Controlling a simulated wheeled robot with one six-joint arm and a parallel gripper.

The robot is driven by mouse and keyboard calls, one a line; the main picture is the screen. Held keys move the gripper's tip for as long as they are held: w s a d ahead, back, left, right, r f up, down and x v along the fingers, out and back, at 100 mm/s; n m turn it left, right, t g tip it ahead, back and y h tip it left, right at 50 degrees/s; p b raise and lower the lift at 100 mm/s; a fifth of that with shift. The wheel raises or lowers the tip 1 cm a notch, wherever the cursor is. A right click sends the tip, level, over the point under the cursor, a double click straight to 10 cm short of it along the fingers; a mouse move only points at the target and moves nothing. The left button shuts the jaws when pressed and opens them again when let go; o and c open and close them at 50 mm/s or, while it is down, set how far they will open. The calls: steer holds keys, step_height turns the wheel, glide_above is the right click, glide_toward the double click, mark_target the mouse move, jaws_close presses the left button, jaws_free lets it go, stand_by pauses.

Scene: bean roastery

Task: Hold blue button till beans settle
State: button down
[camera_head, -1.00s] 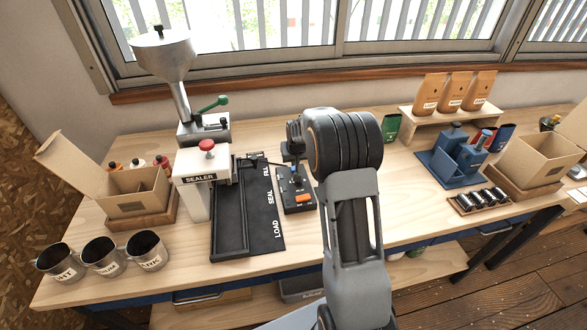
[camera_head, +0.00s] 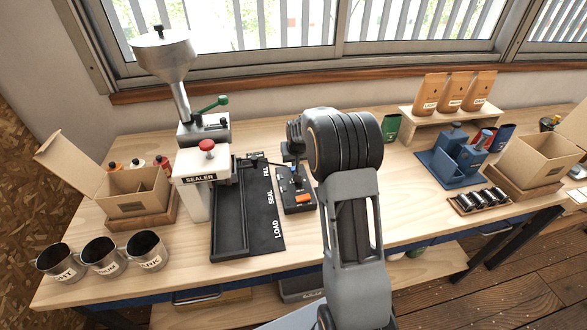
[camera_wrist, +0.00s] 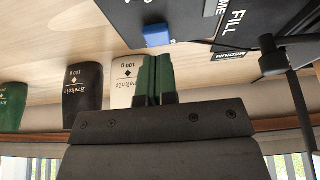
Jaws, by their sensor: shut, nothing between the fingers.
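The blue button (camera_wrist: 158,36) is a small blue block on the dark control box in the wrist view. In the head view the control box (camera_head: 297,201), with an orange switch, stands right of the black sealer tray, and the button is hard to make out beside my gripper (camera_head: 293,168). In the wrist view my gripper (camera_wrist: 155,62) has its green-padded fingers together and empty. Their tips are right at the button's near side; I cannot tell whether they touch it. The hopper (camera_head: 165,55) with a green lever stands at the back left. No beans are clearly visible.
The sealer (camera_head: 192,180) with a red knob and its black tray (camera_head: 230,240) stand left of the control box. Several pouches, one a dark pouch (camera_wrist: 83,90), stand near my fingers in the wrist view. Metal cups (camera_head: 103,256) and an open carton (camera_head: 130,192) are at the left.

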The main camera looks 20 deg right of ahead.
steer(key=shift+w, duration=0.15)
stand_by(0.5)
steer(key=shift+w+d, duration=0.1)
steer(key=shift+w, duration=0.4)
steer(key=shift+f+b, duration=0.3)
steer(key=shift+f, duration=0.1)
steer(key=shift+f+b, duration=0.6)
steer(key=shift+f, duration=0.15)
stand_by(1.7)
steer(key=shift+r, duration=0.1)
stand_by(0.5)
steer(key=shift+r+p, duration=1.85)
steer(key=shift+r, duration=1.1)
